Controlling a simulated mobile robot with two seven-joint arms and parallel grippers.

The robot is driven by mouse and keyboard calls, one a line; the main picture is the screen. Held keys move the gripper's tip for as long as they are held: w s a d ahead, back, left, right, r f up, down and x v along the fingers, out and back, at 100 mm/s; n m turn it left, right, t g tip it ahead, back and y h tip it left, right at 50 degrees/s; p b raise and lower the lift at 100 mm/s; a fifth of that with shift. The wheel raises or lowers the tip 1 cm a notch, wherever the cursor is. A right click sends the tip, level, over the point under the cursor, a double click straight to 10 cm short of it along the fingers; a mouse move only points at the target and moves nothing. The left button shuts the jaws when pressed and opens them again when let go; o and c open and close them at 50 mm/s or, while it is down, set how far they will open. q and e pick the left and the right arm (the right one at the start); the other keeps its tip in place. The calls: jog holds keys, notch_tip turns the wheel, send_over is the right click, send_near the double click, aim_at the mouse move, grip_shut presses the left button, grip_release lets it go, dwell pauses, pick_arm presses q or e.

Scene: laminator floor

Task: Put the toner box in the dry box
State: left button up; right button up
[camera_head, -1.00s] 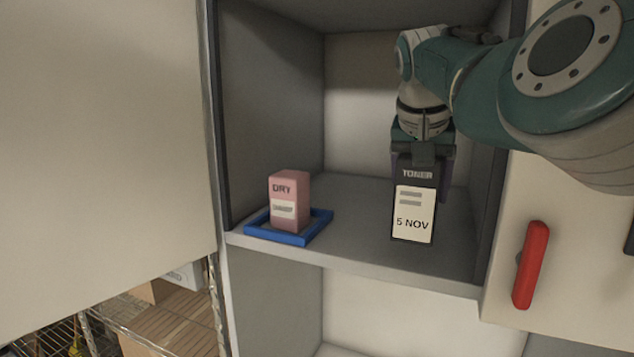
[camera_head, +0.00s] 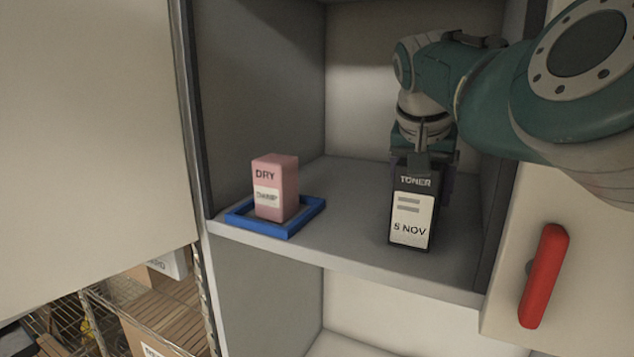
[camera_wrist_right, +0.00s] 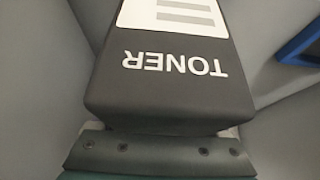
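The toner box (camera_head: 412,207) is black with a white label reading "5 NOV". It is upright over the right side of the cabinet shelf, its base at or just above the surface; I cannot tell whether it touches. My right gripper (camera_head: 424,163) is at its top and appears shut on it. In the right wrist view the box (camera_wrist_right: 170,95) lies close against the gripper. A pink box (camera_head: 275,187) marked "DRY" stands inside a blue tray (camera_head: 290,229) on the left of the same shelf. No other thing marked dry shows. My left gripper is not in view.
The grey shelf (camera_head: 345,215) has free room between the tray and the toner box, and behind them. Cabinet side walls stand left and right. A red handle (camera_head: 543,275) is on the panel at right. A wire rack with cartons (camera_head: 165,320) is at lower left.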

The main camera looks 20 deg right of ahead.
jog(key=o, duration=0.3)
jog(key=shift+r, duration=0.1)
jog(key=shift+r, duration=4.1)
